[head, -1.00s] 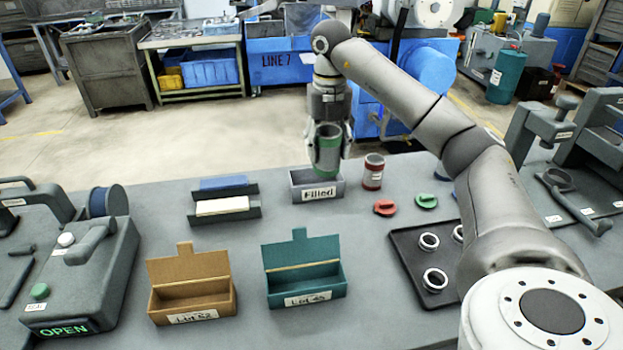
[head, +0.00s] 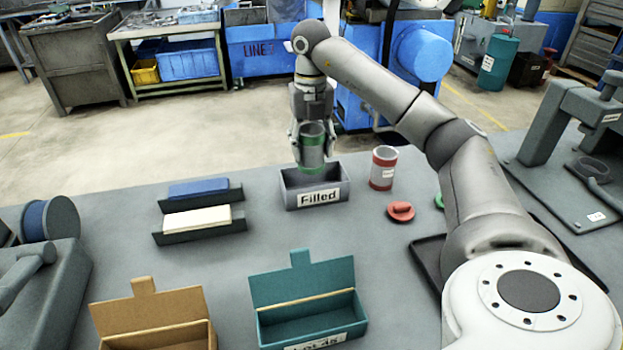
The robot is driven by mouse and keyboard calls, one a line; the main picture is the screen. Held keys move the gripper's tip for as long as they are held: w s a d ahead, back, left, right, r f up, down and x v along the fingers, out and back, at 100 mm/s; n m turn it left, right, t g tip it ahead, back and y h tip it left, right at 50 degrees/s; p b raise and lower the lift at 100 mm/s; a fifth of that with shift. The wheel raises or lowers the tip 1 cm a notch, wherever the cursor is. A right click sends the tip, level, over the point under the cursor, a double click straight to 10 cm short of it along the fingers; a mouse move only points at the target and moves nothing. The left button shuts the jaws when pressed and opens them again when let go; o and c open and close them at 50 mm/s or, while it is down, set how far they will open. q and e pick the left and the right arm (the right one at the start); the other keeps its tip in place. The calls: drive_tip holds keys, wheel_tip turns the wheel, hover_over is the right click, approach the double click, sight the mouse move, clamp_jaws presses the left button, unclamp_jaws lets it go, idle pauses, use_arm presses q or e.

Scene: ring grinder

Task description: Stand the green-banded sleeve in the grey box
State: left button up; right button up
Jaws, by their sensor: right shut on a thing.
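The green-banded sleeve (head: 313,153) is a grey cylinder with green bands, upright in my right gripper (head: 312,160). My right gripper is shut on it, with a finger at each side. The grey box (head: 318,198), labelled "Filled", stands on the table directly below. The sleeve's lower end shows in front of the box's back wall, at about rim height. I cannot tell whether it touches the box floor, as the box's front wall hides the inside. My left gripper is not in view.
A red-banded sleeve (head: 383,168) stands just right of the grey box. A red cap (head: 401,211) lies nearer. Left are a blue block (head: 198,186) and a white block (head: 197,219) in holders. A brown box (head: 152,312) and a teal box (head: 303,283) stand in front.

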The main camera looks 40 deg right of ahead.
sight(312, 131)
drive_tip(key=f, duration=0.4)
drive_tip(key=shift+s+a, duration=0.1)
drive_tip(key=shift+s, duration=0.1)
drive_tip(key=shift+w+f, duration=0.1)
drive_tip(key=shift+f, duration=2.05)
drive_tip(key=shift+f, duration=0.15)
drive_tip(key=o, duration=1.1)
wheel_tip(312, 131, up, 12)
drive_tip(key=shift+r+p, duration=0.2)
drive_tip(key=shift+p, duration=0.3)
drive_tip(key=shift+f, duration=0.1)
